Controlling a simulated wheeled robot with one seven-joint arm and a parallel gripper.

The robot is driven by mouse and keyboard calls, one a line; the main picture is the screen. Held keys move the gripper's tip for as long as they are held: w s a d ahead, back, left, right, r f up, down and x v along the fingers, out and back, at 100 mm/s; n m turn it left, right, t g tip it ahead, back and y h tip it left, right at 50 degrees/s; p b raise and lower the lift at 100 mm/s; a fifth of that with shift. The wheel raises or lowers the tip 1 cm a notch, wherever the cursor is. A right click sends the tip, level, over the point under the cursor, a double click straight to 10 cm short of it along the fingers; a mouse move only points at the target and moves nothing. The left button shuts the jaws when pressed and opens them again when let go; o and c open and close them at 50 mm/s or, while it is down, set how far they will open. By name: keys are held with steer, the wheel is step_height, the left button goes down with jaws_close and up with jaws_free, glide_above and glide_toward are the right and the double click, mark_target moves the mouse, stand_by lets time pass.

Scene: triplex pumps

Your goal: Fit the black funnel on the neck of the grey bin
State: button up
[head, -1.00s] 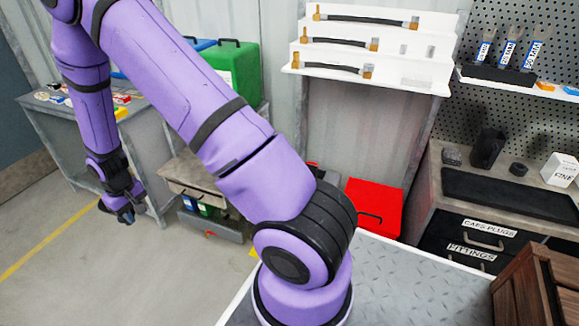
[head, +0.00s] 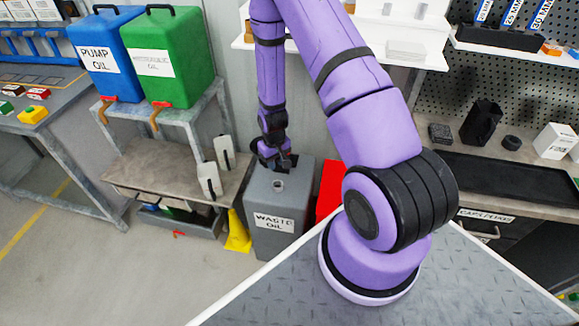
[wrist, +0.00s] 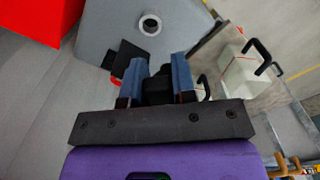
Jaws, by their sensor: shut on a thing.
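The grey bin (head: 287,222), labelled WASTE OIL, stands on the floor left of the red box. Its short round neck (head: 278,185) rises from the top and looks open and bare. In the wrist view the neck (wrist: 150,25) lies beyond my fingertips, apart from them. My gripper (head: 276,158) is above the back part of the bin's top. In the wrist view its blue fingers (wrist: 160,75) are shut on a black thing, likely the black funnel (wrist: 158,90); its shape is mostly hidden. A flat black piece (wrist: 127,60) shows beside the left finger; I cannot tell what it belongs to.
A red box (head: 329,188) stands right of the bin, partly behind my arm. A yellow wedge-shaped thing (head: 238,232) is at its left. A low bench (head: 150,170) with white containers (head: 209,180) and a stand with blue and green oil cans (head: 180,60) are further left.

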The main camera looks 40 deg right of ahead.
steer(key=s+d+f, duration=0.2)
steer(key=s, duration=0.1)
steer(key=shift+s+d+f, duration=0.1)
steer(key=shift+d+f, duration=0.05)
steer(key=shift+d, duration=0.05)
steer(key=shift+s+a, duration=0.1)
steer(key=shift+f, duration=2.9)
steer(key=shift+f, duration=1.9)
steer(key=o, duration=1)
step_height(320, 180, up, 11)
steer(key=shift+f, duration=0.15)
